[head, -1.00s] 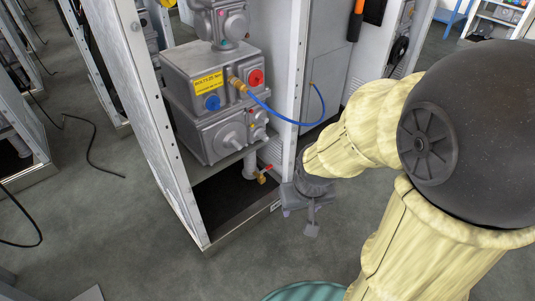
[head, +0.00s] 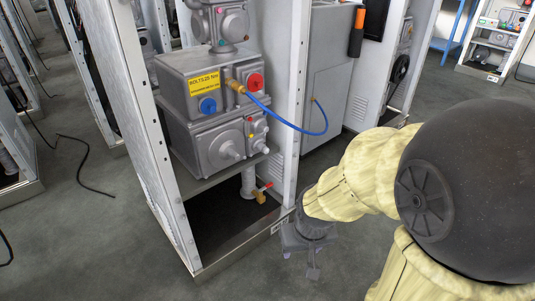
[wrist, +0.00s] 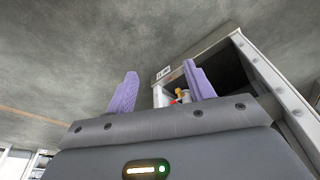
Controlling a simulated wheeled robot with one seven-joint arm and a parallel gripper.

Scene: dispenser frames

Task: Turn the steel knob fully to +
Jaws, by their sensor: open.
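A grey metal dispenser unit (head: 203,130) stands inside an open white frame at the centre left of the head view. A round grey steel-looking knob (head: 228,151) sits on the front of its lower box. A small grey knob (head: 260,146) is just right of it; I cannot tell for sure which one is the steel knob, and no plus mark is legible. My gripper (head: 301,260) is low, in front and to the right of the frame, apart from the unit. In the wrist view its two lavender fingers (wrist: 162,88) are spread with nothing between them.
A blue knob (head: 208,105) and a red knob (head: 255,81) are on the upper box. A blue hose (head: 290,123) loops right from a brass fitting. A red-handled brass valve (head: 260,195) is below. The frame's right post (head: 293,100) stands near my arm. Floor is clear in front.

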